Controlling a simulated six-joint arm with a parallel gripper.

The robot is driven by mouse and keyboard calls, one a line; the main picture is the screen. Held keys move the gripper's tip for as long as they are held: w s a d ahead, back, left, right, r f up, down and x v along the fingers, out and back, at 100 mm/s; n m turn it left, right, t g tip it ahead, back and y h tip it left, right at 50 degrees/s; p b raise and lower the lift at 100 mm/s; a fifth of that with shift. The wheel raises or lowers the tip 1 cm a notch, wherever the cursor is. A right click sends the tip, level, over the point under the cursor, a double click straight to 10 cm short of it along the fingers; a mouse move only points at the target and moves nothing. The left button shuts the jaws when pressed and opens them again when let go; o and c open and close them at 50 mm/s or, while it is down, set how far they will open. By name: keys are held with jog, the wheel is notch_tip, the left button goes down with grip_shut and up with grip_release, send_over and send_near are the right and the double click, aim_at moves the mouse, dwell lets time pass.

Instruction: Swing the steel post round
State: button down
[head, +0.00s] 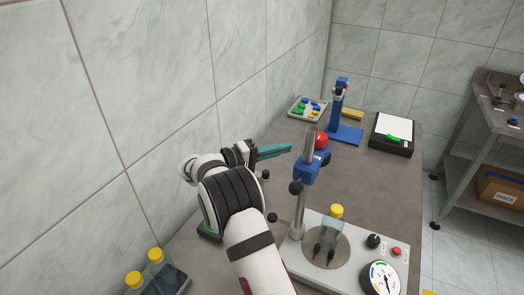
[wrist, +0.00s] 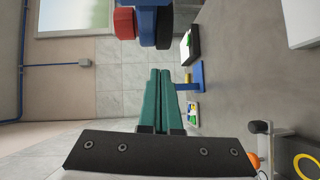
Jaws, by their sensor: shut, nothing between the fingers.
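The steel post (head: 299,215) stands upright on the pale base plate (head: 345,243) in the head view. It carries a blue head (head: 309,172) with a red top (head: 321,141) and a black knob (head: 295,188). My gripper (head: 290,149) is shut and empty, its teal fingers together, at about the height of the blue head and to its left in the picture. The fingers (wrist: 160,72) also show closed in the wrist view. A blue, red and black part (wrist: 142,20) hangs at the top there, apart from the fingertips; it looks like the head.
A bottle with a yellow cap (head: 336,211) stands on the round plate by the post. A gauge (head: 381,279) and knob are at the front right. Behind are a blue stand (head: 344,131), a tray of caps (head: 307,109) and a black box (head: 391,134). Yellow-capped bottles (head: 155,256) stand front left.

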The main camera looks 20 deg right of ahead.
aim_at(319, 154)
jog(key=shift+s+d+f, duration=0.15)
jog(key=shift+s+d, duration=0.75)
jog(key=shift+d, duration=0.2)
jog(key=shift+d, duration=0.45)
jog(key=d+m+g, duration=0.1)
jog(key=d+g, duration=0.1)
jog(key=s+d+m+g, duration=0.1)
jog(key=d+m+g, duration=0.1)
jog(key=g, duration=0.1)
jog(key=shift+s, duration=0.2)
jog(key=shift+s+d+m+g+y, duration=0.25)
jog(key=shift+s+d+m+g, duration=0.1)
jog(key=shift+m+g, duration=0.5)
jog(key=shift+s+d+m+g+y, duration=0.25)
jog(key=shift+s+d+m+g, duration=0.1)
jog(key=shift+m+g, duration=0.5)
jog(key=shift+g, duration=0.3)
